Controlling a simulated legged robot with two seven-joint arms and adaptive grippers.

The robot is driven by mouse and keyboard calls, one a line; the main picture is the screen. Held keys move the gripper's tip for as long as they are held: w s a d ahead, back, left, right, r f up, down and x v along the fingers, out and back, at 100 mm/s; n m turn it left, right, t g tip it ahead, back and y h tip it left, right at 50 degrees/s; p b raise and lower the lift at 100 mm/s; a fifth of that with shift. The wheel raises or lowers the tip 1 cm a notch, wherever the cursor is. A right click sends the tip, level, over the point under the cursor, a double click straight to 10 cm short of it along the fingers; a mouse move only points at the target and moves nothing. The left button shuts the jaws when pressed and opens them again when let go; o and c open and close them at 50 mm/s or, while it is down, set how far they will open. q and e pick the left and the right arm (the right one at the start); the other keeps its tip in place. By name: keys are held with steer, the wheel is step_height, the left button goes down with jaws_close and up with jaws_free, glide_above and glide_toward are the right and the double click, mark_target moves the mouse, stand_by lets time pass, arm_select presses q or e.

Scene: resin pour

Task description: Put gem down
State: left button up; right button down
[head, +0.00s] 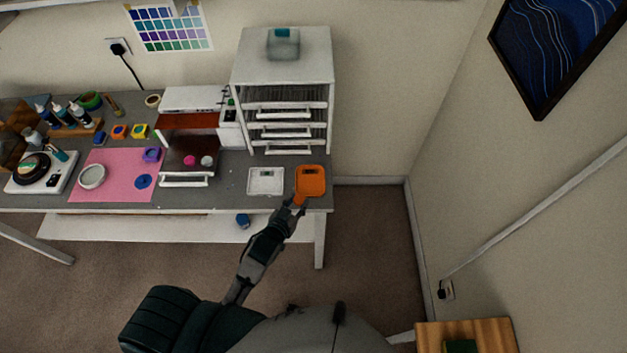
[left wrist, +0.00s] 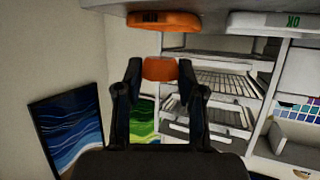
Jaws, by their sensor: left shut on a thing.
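The orange device (left wrist: 163,21) shows just beyond the piece. Whether they touch I cannot tell. A similar white device (head: 265,181) lies left of the orange one and reads "OK" in the left wrist view (left wrist: 270,20). My right gripper is not in view.
A white drying rack (head: 283,90) stands behind the two devices. An open oven-like box (head: 192,140), a pink mat (head: 115,172) and several bottles (head: 62,115) are farther left. A wooden side table (head: 466,335) is at bottom right. Floor right of the bench is clear.

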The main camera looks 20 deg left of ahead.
arm_select(q)
glide_above(309, 185)
steer(key=shift+s+a+f+p, duration=0.25)
steer(key=shift+a+f+p, duration=0.15)
steer(key=shift+f, duration=0.2)
steer(key=shift+w+f, duration=0.1)
steer(key=shift+w, duration=0.15)
steer(key=f, duration=0.3)
steer(key=shift+d, duration=0.35)
steer(key=shift+f, duration=0.4)
steer(key=o, duration=0.6)
steer(key=shift+s+a, duration=0.1)
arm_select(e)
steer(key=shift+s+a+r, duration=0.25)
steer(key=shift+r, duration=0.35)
arm_select(q)
steer(key=shift+o, duration=0.2)
